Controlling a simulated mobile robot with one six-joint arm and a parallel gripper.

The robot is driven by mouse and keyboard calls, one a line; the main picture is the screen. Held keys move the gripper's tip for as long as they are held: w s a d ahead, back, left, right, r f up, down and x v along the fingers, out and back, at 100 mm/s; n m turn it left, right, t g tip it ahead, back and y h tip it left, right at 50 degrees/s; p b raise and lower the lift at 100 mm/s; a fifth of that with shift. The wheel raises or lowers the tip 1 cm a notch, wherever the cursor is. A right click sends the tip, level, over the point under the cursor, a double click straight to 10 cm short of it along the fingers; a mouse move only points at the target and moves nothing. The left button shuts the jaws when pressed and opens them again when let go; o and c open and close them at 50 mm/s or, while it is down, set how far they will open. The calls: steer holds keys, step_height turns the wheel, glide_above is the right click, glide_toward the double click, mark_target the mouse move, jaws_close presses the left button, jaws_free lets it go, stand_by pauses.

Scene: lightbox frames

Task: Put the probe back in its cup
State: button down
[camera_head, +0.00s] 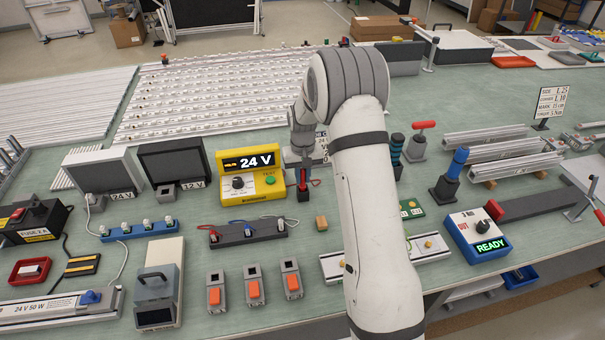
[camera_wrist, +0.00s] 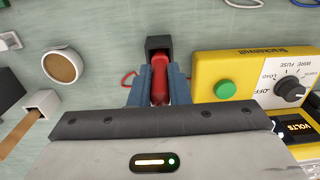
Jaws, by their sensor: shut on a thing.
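The red probe (camera_wrist: 160,85) is between the blue-grey fingers of my gripper (camera_wrist: 160,72) in the wrist view, and the fingers are shut on it. Its far end is at the small dark cup (camera_wrist: 158,43). In the head view my gripper (camera_head: 303,171) points down beside the yellow tester, and a bit of the red probe (camera_head: 303,179) shows just above the dark cup (camera_head: 304,194). The probe looks upright and lined up with the cup. I cannot tell how deep it sits, as the fingers hide part of it. A red wire shows beside the fingers.
The yellow tester (camera_head: 250,173), reading 24 V, stands close to the left of my gripper in the head view. The bench around the wooden block is partly clear.

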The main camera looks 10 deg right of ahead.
steer(key=shift+s, duration=0.1)
steer(key=shift+f, duration=0.25)
steer(key=c, duration=1.4)
jaws_free()
steer(key=shift+r, duration=0.1)
steer(key=shift+o, duration=0.2)
step_height(320, 180, up, 12)
steer(key=b, duration=0.3)
steer(key=s+r+t, duration=0.1)
steer(key=s+r, duration=0.4)
steer(key=s, duration=0.3)
steer(key=s+r+t, duration=0.1)
steer(key=s+r, duration=0.4)
steer(key=s, duration=0.2)
steer(key=s+f+t, duration=0.1)
steer(key=s, duration=1.8)
steer(key=shift+a+f, duration=0.15)
steer(key=shift+f, duration=0.25)
